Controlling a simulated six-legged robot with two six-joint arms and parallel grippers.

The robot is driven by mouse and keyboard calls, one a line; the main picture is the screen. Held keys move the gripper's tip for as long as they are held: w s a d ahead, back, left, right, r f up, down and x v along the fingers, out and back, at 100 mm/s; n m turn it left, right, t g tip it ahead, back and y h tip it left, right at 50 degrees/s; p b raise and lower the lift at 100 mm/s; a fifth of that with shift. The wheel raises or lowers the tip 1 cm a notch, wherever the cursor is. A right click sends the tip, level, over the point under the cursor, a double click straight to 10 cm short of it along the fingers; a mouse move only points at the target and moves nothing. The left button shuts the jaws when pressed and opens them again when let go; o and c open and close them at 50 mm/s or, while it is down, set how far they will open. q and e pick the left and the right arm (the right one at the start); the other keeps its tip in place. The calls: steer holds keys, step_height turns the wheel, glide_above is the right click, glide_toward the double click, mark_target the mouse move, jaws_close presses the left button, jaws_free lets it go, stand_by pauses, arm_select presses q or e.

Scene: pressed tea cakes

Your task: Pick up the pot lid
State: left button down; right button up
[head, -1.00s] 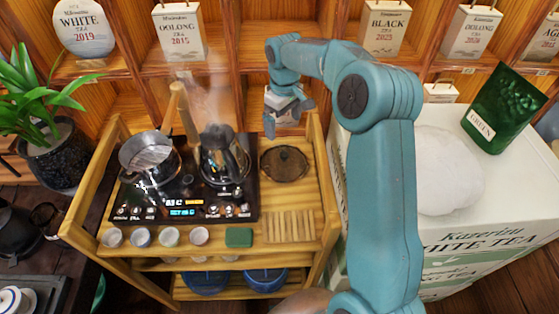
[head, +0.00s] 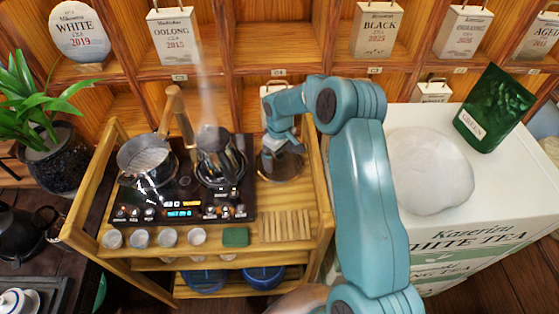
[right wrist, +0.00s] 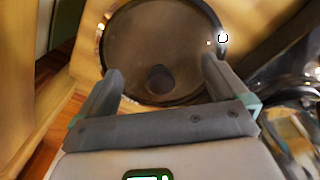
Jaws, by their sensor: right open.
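The pot lid (head: 284,172) is a round, dark brown, see-through disc with a rim. It lies on the wooden cart's top, right of the cooktop, partly hidden by my right gripper (head: 281,148). In the right wrist view the lid (right wrist: 165,38) fills the upper middle, and its dark round knob (right wrist: 161,78) shows between the fingertips. My right gripper (right wrist: 161,80) is open over the lid, with a finger on each side of the knob and a gap to it on both sides. My left gripper is not in view.
A black cooktop (head: 180,212) carries a steaming kettle (head: 218,160) and an open pot (head: 146,160), close left of the lid. Several small cups (head: 168,237), a green block (head: 236,237) and a slatted wooden rack (head: 287,226) line the cart's front. Shelves stand behind.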

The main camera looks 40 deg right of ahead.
steer(key=shift+s, duration=0.1)
jaws_close()
steer(key=shift+a, duration=0.1)
